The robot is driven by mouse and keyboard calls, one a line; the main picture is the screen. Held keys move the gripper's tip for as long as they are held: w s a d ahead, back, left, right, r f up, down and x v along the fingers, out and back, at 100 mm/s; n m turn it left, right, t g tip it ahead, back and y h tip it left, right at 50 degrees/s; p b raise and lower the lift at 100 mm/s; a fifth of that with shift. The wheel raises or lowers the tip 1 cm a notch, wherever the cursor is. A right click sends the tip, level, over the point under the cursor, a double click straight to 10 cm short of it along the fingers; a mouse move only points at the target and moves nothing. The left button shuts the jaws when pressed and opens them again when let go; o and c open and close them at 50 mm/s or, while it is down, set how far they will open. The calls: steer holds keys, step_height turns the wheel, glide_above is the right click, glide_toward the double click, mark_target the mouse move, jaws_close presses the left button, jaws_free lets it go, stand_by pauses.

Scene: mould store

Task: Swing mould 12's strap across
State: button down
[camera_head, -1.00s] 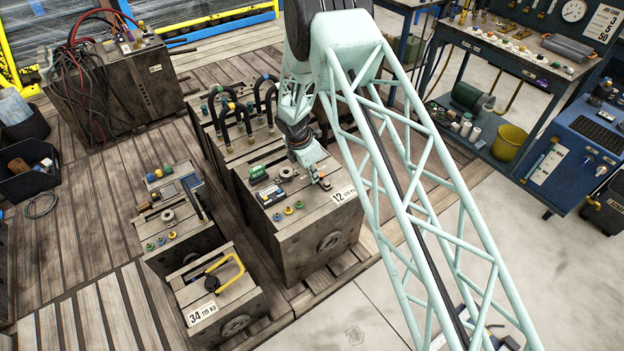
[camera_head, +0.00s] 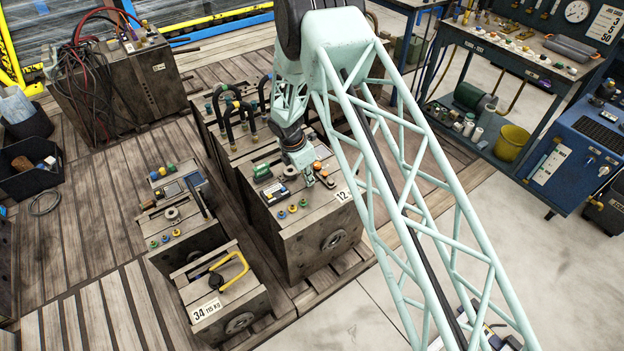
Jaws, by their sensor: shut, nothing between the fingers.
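Mould 12 (camera_head: 307,252) is a grey steel block on the plank floor at mid-picture, its "12" label (camera_head: 343,195) on the top front edge, partly behind my arm. My gripper (camera_head: 309,182) points down over the right part of its top; its fingers look closed with nothing between them. A small dark piece with an orange end (camera_head: 323,170) lies just right of the fingers; it may be the strap, but its shape is too small to tell. I cannot tell whether the fingers touch it.
Mould 12's top also carries a green part (camera_head: 262,172), a dark boxy device (camera_head: 272,194) and small coloured caps (camera_head: 292,208). Black hoses (camera_head: 235,118) arch behind. Mould 34 (camera_head: 226,300), with a yellow looped part (camera_head: 232,270), stands front left.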

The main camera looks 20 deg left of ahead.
steer(key=p+v, duration=0.1)
steer(key=v, duration=0.8)
steer(key=shift+r, duration=0.45)
steer(key=shift+w+d+r, duration=0.1)
